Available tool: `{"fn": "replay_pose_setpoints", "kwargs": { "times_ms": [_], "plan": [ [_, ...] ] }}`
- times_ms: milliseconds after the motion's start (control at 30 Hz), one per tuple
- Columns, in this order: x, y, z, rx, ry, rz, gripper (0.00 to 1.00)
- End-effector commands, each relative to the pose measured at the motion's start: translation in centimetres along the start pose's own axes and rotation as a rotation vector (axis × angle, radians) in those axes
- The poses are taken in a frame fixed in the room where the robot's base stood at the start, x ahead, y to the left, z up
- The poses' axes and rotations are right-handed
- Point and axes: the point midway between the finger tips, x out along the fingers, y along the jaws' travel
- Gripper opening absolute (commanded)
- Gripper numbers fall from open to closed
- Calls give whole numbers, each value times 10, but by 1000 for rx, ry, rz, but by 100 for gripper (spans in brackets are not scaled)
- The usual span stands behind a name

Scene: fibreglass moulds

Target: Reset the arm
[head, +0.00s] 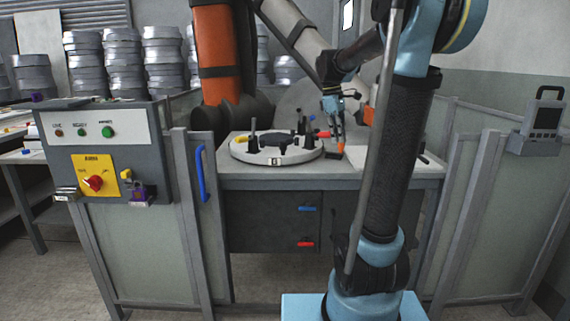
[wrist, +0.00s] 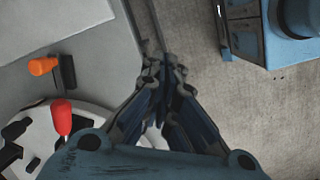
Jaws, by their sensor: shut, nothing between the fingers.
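My arm rises from its light-blue base in the head view, bends over at the top and reaches left over the workbench (head: 390,181). My gripper (head: 340,134) hangs down over the bench, near the right side of a round white fixture (head: 240,153). In the wrist view my gripper (wrist: 167,66) has its fingers together with nothing between them. An orange-handled tool (wrist: 43,66) and a red handle (wrist: 62,118) lie to the left of the fingers in that view. The fingertips appear over the floor beyond the bench edge there.
A control box (head: 95,135) with a red knob stands at the left. Fence panels (head: 475,210) stand on both sides, with a teach pendant (head: 546,118) at the right. A large orange robot arm (head: 214,55) stands behind the bench. Stacked grey moulds (head: 164,58) fill the back left.

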Motion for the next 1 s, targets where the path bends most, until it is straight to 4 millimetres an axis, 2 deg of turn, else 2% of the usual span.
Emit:
{"fn": "replay_pose_setpoints", "kwargs": {
  "times_ms": [200,567,1000],
  "plan": [
    [25,-50,30,172,49,10,0],
    [81,-130,68,475,136,9,0],
    [174,-220,95,841,246,-20,0]
  ]
}}
